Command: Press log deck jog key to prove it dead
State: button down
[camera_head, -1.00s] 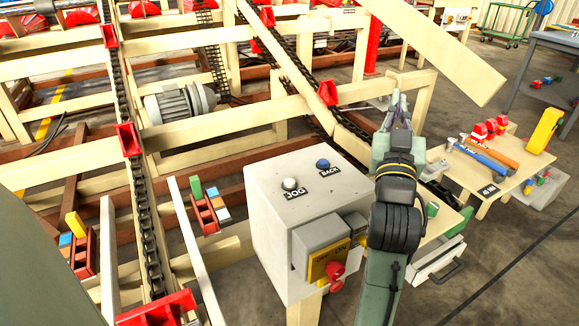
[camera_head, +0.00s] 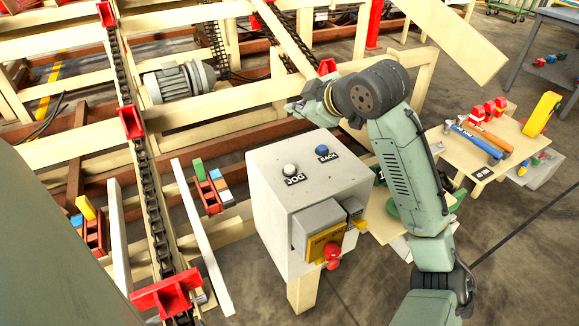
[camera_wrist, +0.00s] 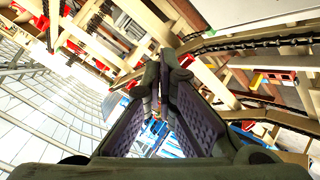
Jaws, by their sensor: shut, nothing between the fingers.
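The log deck control box (camera_head: 283,227) is a grey-white box on a wooden post. On its top are a white button labelled JOG (camera_head: 290,170) and a blue button labelled BACK (camera_head: 322,151). My gripper (camera_head: 292,109) is above and behind the box's far edge, pointing left, apart from both buttons. In the wrist view my gripper (camera_wrist: 160,62) has its fingers together at the tips, with nothing held. The wrist view does not show the buttons.
A red knob (camera_head: 333,254) and a yellow plate are on the box's front. To the right, a small wooden table (camera_head: 508,142) holds hammers, red padlocks and a yellow meter (camera_head: 541,114). The chain deck (camera_head: 150,205) with red lugs runs along the left.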

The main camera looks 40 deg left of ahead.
aim_at(288, 170)
jog(key=s+f+n, duration=0.1)
jog(key=s+f+n+g+h, duration=0.1)
jog(key=s, duration=0.1)
jog(key=shift+s+a+f+g+h, duration=0.1)
jog(key=shift+a+f+g+h, duration=0.1)
jog(key=shift+f+g+h, duration=0.1)
jog(key=shift+f, duration=0.1)
notch_tip(288, 170, down, 9)
jog(key=b, duration=0.7)
jog(key=shift+r, duration=0.2)
dwell(0.9)
jog(key=shift+f, duration=0.4)
jog(key=shift+f+b, duration=0.45)
jog(key=shift+b, duration=0.05)
dwell(0.4)
jog(key=shift+r, duration=0.1)
jog(key=shift+r+p, duration=0.8)
